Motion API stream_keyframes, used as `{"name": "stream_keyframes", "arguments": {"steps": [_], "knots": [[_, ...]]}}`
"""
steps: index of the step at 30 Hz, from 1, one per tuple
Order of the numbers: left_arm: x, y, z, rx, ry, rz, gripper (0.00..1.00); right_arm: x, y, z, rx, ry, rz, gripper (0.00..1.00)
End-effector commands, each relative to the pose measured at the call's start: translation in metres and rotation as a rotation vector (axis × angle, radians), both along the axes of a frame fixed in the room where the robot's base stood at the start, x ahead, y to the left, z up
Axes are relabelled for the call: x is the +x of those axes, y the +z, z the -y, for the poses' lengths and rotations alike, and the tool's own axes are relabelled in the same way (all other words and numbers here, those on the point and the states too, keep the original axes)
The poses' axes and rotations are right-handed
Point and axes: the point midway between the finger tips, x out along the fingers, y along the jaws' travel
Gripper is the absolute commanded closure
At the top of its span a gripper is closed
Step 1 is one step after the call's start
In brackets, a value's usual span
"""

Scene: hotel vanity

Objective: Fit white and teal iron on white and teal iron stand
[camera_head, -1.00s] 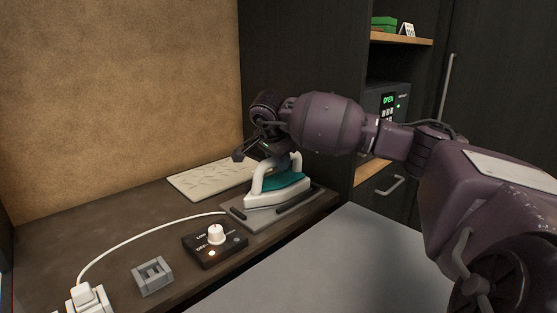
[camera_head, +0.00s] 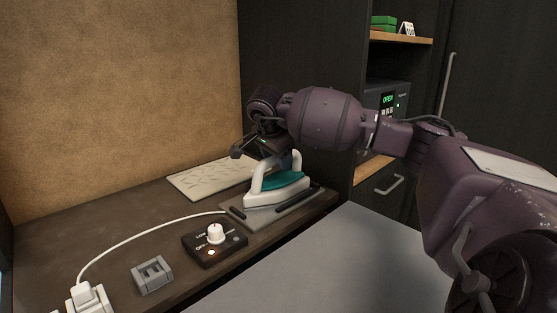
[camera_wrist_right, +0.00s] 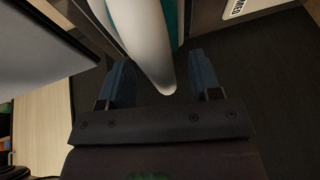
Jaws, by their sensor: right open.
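The white and teal iron (camera_head: 277,188) sits flat on the grey iron stand (camera_head: 262,221) on the counter, its white handle upward. The iron appears level and within the stand's plate, but its exact seating is hard to tell. My right gripper (camera_head: 268,154) is open just above and behind the handle. In the right wrist view, the iron's white part (camera_wrist_right: 148,45) reaches toward the gap between the two blue fingers of my right gripper (camera_wrist_right: 160,75), with space on both sides. My left gripper is not in view.
A black control box with a white dial (camera_head: 215,233) stands in front of the stand. A grey block (camera_head: 152,275) and a white plug with cord (camera_head: 88,297) lie left. A patterned pale board (camera_head: 205,180) lies behind. A dark cabinet rises at the right.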

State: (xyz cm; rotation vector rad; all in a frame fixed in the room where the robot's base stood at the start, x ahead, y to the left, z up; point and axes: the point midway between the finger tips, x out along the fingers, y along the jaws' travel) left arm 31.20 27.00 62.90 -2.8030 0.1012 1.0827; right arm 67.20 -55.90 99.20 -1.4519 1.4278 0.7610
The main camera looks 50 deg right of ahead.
Motion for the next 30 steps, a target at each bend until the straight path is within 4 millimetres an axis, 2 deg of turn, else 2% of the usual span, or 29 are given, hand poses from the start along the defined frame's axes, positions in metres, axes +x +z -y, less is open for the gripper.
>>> {"name": "stream_keyframes", "arguments": {"steps": [1,3,12,18,26,28,30], "knots": [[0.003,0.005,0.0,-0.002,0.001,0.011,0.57,-0.002,0.017,-0.004,-0.002,0.001,0.011,0.42],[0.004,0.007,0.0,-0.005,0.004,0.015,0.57,-0.004,0.031,-0.01,-0.002,0.001,0.013,0.42],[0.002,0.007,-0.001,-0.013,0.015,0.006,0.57,-0.011,0.074,-0.03,0.0,0.001,0.01,0.42],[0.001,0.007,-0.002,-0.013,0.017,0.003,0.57,-0.013,0.086,-0.036,-0.001,0.0,0.008,0.42],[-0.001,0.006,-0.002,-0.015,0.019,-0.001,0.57,-0.013,0.087,-0.036,0.0,-0.001,0.006,0.42],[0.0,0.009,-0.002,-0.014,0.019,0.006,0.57,-0.014,0.092,-0.036,0.0,-0.001,0.013,0.42],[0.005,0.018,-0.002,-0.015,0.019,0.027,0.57,-0.018,0.11,-0.036,-0.001,0.0,0.035,0.42]]}}
